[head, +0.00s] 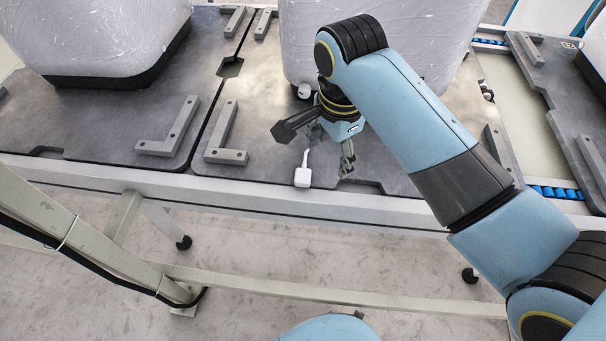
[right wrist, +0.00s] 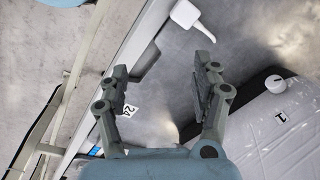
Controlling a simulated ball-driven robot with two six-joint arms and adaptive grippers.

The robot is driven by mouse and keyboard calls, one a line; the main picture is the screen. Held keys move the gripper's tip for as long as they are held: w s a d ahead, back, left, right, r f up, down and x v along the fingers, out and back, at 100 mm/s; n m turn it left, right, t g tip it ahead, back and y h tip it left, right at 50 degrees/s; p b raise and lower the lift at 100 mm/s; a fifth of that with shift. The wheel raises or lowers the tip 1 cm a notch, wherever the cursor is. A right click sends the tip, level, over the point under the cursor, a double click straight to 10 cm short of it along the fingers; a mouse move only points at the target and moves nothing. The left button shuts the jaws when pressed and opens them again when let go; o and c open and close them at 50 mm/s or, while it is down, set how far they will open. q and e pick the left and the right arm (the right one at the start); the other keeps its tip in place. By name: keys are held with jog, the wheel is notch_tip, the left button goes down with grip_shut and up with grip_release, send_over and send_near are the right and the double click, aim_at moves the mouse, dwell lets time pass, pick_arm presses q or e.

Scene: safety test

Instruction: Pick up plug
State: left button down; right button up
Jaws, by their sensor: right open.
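The plug (head: 303,176) is small and white with a short cable or stem. It lies on the grey plate near the front edge of the worktable in the head view. It also shows at the top of the right wrist view (right wrist: 186,14), beyond my fingertips. My right gripper (head: 322,148) is open and empty, above the plate, just behind and to the right of the plug, not touching it. In the right wrist view the two fingers (right wrist: 160,80) stand wide apart with nothing between them. My left gripper is not in view.
A large white wrapped object (head: 430,45) stands behind my right gripper, and another (head: 100,35) stands at the left. Grey L-shaped brackets (head: 172,128) are fixed on the plates. A metal rail (head: 240,195) runs along the front edge. A white cap (head: 304,91) shows at the wrapped object's base.

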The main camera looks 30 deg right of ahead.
jog(key=w+a+m+g, duration=0.1)
jog(key=w+a+m, duration=0.3)
jog(key=w+m, duration=0.25)
jog(key=b, duration=0.1)
send_over(300, 174)
jog(key=shift+m, duration=0.45)
jog(key=f, duration=0.5)
jog(key=shift+w+a+f, duration=0.15)
jog(key=shift+w+a, duration=0.1)
jog(key=f, duration=0.2)
jog(key=f+b, duration=0.1)
jog(key=f, duration=0.1)
jog(key=f+b, duration=0.1)
jog(key=f, duration=0.1)
jog(key=shift+s+d+f, duration=0.1)
jog(key=shift+s+d, duration=0.1)
jog(key=shift+s, duration=0.1)
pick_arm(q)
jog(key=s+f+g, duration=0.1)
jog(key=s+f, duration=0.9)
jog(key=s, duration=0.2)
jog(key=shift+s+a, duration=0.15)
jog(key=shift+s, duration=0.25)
pick_arm(e)
jog(key=c, duration=1.3)
